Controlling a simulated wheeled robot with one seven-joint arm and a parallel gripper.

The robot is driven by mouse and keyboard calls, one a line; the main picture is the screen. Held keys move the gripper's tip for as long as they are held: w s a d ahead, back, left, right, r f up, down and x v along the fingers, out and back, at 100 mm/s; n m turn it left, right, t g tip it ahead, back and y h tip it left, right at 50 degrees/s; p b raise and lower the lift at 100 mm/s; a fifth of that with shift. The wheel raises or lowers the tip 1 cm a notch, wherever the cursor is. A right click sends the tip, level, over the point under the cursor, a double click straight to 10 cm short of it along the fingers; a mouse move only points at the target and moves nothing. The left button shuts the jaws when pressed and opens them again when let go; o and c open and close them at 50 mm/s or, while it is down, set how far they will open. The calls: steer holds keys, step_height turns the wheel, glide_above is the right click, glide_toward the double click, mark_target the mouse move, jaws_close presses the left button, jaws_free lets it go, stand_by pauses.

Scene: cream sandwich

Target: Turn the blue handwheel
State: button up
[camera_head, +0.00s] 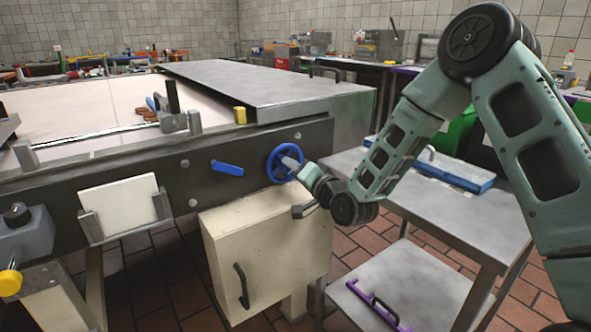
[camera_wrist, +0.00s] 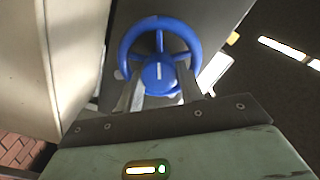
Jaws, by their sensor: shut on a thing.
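The blue handwheel (camera_head: 273,167) is mounted on the dark side panel of the long machine, near its right end. In the wrist view the handwheel (camera_wrist: 125,50) shows its rim, spokes and a round hub with a white mark. My gripper (camera_head: 293,162) reaches it from the right. In the wrist view my gripper (camera_wrist: 158,88) has its two fingers on either side of the lower hub area, shut on the wheel. The exact contact at the fingertips is partly hidden.
A blue lever (camera_head: 228,168) sits left of the wheel. A cream cabinet (camera_head: 262,245) with a dark handle stands below. A metal table (camera_head: 440,195) with a blue-edged tray stands to the right. A steel cover (camera_head: 265,85) tops the machine.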

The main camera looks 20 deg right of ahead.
steer(key=m, duration=0.4)
steer(key=shift+f+p, duration=0.1)
steer(key=shift+p, duration=0.25)
steer(key=m+p, duration=0.1)
steer(key=m, duration=0.3)
steer(key=shift+d, duration=0.1)
steer(key=m+p, duration=0.1)
steer(key=m, duration=0.4)
steer(key=shift+f, duration=0.1)
steer(key=m, duration=0.4)
steer(key=shift+p, duration=0.4)
steer(key=o, duration=1)
